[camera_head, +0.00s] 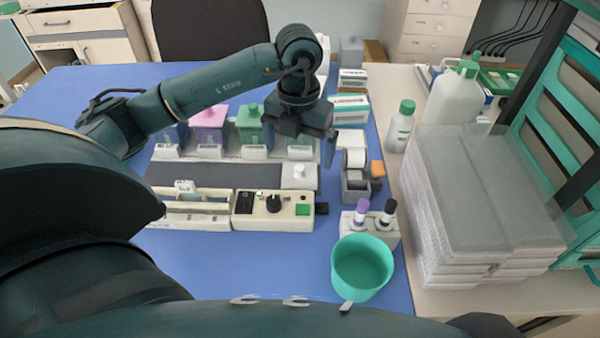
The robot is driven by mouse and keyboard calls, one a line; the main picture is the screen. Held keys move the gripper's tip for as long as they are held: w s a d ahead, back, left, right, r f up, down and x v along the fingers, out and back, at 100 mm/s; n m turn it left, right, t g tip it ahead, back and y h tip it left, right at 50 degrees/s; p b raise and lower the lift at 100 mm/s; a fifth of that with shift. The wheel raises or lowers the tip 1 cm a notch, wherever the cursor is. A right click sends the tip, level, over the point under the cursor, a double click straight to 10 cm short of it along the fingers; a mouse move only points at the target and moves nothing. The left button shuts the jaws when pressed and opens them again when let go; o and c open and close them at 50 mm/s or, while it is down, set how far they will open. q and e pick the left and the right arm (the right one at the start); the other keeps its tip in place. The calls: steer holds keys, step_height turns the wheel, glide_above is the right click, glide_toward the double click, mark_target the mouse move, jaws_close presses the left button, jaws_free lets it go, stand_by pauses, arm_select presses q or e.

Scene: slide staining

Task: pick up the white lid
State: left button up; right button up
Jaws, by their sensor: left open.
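A white lid (299,173) with a small round knob lies flat at the right end of a dark grey strip (210,175). My left gripper (303,142) points down above and behind the lid, over the right end of a row of staining jars. It is open, and I see nothing held in it. It partly hides the rightmost jar (301,153). A pink-lidded jar (208,125) and a green-lidded jar (250,128) stand to its left. My right gripper is not in view.
A cream control box (272,211) with a black knob and green button sits in front of the lid. A tape dispenser (355,183), a marker holder (381,229) and a teal cup (362,268) stand to the right. The blue table (250,262) is clear in front.

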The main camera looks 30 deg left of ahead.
mark_target(299, 167)
arm_select(q)
steer(key=shift+d+f+p, duration=0.1)
steer(key=shift+f+p, duration=0.45)
steer(key=shift+f, duration=2.4)
steer(key=c, duration=1.1)
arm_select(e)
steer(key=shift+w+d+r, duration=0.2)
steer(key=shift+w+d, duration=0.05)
